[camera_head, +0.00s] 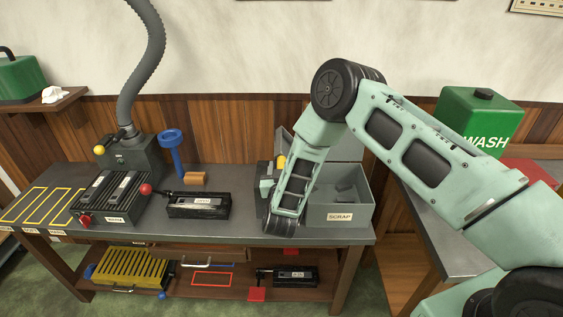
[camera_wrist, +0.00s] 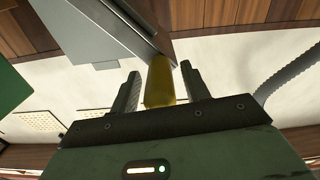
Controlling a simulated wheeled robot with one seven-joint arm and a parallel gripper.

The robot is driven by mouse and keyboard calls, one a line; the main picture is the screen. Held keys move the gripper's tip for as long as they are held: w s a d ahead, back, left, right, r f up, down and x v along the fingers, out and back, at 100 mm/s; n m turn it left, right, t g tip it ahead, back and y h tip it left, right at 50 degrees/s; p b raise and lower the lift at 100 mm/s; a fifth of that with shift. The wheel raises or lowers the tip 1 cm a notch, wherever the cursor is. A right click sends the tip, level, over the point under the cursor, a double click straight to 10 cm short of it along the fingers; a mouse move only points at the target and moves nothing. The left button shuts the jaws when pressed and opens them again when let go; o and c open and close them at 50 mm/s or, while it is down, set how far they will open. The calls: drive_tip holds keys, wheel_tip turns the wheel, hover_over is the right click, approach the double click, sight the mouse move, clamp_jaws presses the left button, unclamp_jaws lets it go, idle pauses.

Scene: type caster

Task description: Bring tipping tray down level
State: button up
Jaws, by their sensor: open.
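A grey tray-like panel (camera_head: 340,147) stands tilted up at the back of the grey box labelled SCRAP (camera_head: 341,216); I take it for the tipping tray. A yellow grip (camera_head: 282,161) shows beside my gripper (camera_head: 268,183), at the left of that box. In the wrist view the yellow grip (camera_wrist: 160,82) stands between the two fingers of my gripper (camera_wrist: 160,92), which are open with gaps on both sides. The grip's far end meets a dark edge beside a grey metal surface (camera_wrist: 88,32). My forearm hides much of the tray and the box's left side.
On the bench (camera_head: 245,226) stand a black mould-like block (camera_head: 110,195), a labelled black tray (camera_head: 198,205), a blue stand (camera_head: 175,155) and a grey hose (camera_head: 145,50). A green WASH container (camera_head: 478,120) is at right. A yellow ribbed rack (camera_head: 130,270) sits on the lower shelf.

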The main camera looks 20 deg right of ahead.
drive_tip(key=shift+w+d, duration=0.15)
drive_tip(key=shift+w, duration=0.25)
drive_tip(key=shift+c, duration=0.3)
clamp_jaws()
drive_tip(key=shift+f, duration=0.1)
